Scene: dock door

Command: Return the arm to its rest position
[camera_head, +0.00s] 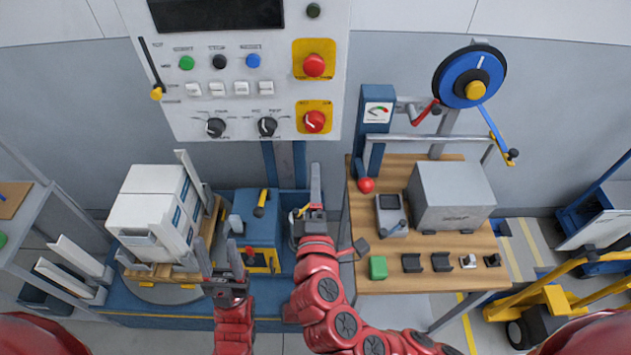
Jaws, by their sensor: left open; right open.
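My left gripper (219,258) is open and empty, its two fingers pointing up and away in front of the blue machine base. Its red arm comes up from the bottom of the view. My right gripper (315,205) is open at the end of its red arm, which reaches in from the lower right. One of its fingers points up beside the blue machine (256,205), below the control panel (235,105). Its other finger is hard to make out. Nothing shows held in either gripper.
White boxes (145,215) stand on a pallet on a turntable to the left. A wooden bench (440,270) with a grey box (450,197), green block (378,267) and red ball (366,185) lies close right of my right arm. A yellow pallet truck (540,305) is far right.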

